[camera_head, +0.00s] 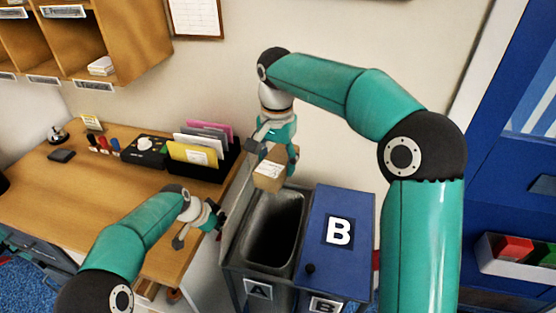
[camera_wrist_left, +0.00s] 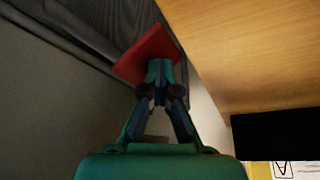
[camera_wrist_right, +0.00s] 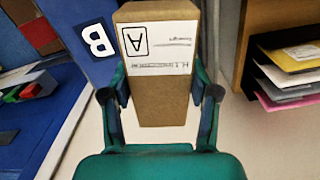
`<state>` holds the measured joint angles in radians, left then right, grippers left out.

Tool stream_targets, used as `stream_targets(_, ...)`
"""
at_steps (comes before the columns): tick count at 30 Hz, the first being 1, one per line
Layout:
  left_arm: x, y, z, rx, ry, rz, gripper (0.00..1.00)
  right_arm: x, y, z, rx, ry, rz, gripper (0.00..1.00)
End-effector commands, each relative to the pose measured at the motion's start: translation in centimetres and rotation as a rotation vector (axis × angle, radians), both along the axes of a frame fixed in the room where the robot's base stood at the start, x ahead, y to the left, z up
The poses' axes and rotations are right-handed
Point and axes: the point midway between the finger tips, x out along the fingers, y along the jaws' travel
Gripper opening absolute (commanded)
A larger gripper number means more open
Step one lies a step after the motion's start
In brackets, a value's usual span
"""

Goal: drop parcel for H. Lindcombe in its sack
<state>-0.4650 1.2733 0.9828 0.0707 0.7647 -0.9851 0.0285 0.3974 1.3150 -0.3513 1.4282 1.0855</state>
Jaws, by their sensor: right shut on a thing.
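My right gripper (camera_head: 274,150) is shut on a small brown parcel (camera_head: 269,175) and holds it above the open mouth of sack A (camera_head: 256,289). In the right wrist view the parcel (camera_wrist_right: 160,99) sits between both fingers. Its white label shows a boxed A and a name starting with H; the rest is too small to read. Sack A's lid (camera_head: 236,214) stands raised on its left side. My left gripper (camera_head: 213,220) is beside that lid. Its fingers come together in the left wrist view (camera_wrist_left: 160,88), in front of a red plate (camera_wrist_left: 147,52).
The blue lid of sack B (camera_head: 332,263) is closed, right of A. The desk (camera_head: 90,195) at left holds a file rack (camera_head: 212,160), a black box (camera_head: 146,150) and stamps. Pigeonholes (camera_head: 125,35) hang above.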

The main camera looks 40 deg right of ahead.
Motion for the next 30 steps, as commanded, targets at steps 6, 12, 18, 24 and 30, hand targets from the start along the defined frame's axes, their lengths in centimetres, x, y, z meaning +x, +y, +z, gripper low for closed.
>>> stream_targets(6,-0.5,0.1,-1.9,0.011,0.016,-0.006,0.00,0.0,0.0,0.0,0.000,-0.001,0.000,0.16)
stream_targets(12,-0.6,0.2,-2.4,0.013,0.018,-0.006,0.00,0.0,0.0,-0.1,0.000,-0.001,0.000,0.16)
stream_targets(18,-0.6,0.3,-2.4,0.014,0.018,-0.007,0.00,0.0,0.0,-0.2,0.000,-0.001,0.000,0.16)
stream_targets(24,-0.6,0.3,-2.5,0.015,0.018,-0.007,0.00,0.0,0.0,-0.2,0.000,-0.001,0.000,0.16)
stream_targets(30,-0.6,0.3,-2.5,0.016,0.019,-0.008,0.00,0.0,0.0,-0.2,0.000,-0.001,0.000,0.16)
